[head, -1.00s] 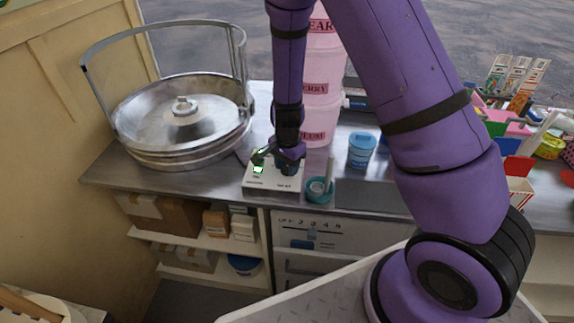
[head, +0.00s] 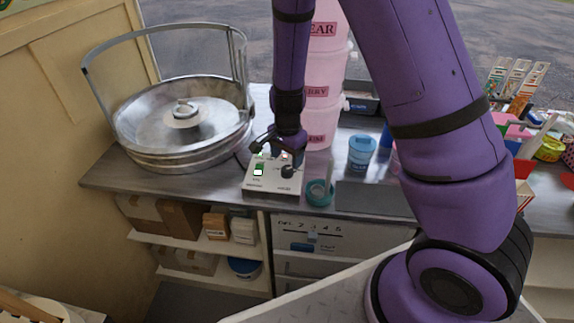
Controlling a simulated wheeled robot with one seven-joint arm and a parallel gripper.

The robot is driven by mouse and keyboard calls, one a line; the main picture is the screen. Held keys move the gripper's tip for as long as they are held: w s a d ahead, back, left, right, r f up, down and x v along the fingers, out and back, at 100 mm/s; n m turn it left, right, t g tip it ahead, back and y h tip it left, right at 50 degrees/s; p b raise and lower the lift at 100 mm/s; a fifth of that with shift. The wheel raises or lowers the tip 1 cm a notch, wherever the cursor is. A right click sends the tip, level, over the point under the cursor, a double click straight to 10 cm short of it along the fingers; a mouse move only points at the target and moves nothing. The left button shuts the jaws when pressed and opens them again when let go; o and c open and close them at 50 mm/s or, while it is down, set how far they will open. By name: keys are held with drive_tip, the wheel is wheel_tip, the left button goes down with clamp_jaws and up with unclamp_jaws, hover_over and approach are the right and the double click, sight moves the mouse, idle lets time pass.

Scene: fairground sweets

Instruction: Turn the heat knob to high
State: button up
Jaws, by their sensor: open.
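A white control box (head: 270,187) sits at the front edge of the metal counter, with a lit green switch (head: 258,169) on its left. A dark round knob (head: 287,172) is on its right side; its small label and pointer setting are too small to read. My gripper (head: 273,152) is open and empty above the back of the box. Its fingers are spread, apart from the knob and just behind it as seen here. The back of the box top is partly hidden by the fingers.
A large metal pan with a hoop (head: 180,155) stands left of the box. A teal roll (head: 319,192) and a blue-lidded cup (head: 361,150) stand to the right. Stacked pink tubs (head: 321,85) are behind.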

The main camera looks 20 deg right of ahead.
wheel_tip(320, 180, up, 6)
idle(0.4)
idle(0.3)
wheel_tip(320, 180, up, 12)
drive_tip(key=n+t+y, duration=0.1)
drive_tip(key=n, duration=0.2)
hover_over(288, 169)
drive_tip(key=s+d, duration=0.1)
drive_tip(key=s, duration=0.3)
drive_tip(key=s+d+r+n+t, duration=0.1)
drive_tip(key=s+d+r+n, duration=0.15)
drive_tip(key=s+r, duration=0.4)
drive_tip(key=s+d+r+n+t, duration=0.1)
drive_tip(key=s+r+n, duration=0.2)
drive_tip(key=s+r, duration=0.2)
drive_tip(key=s+d+r+n+t+h, duration=0.1)
drive_tip(key=s+d+r+n+t, duration=0.1)
drive_tip(key=s+r, duration=0.3)
drive_tip(key=s+n, duration=0.1)
drive_tip(key=s, duration=0.3)
drive_tip(key=shift+s+d, duration=0.15)
drive_tip(key=shift+s, duration=0.15)
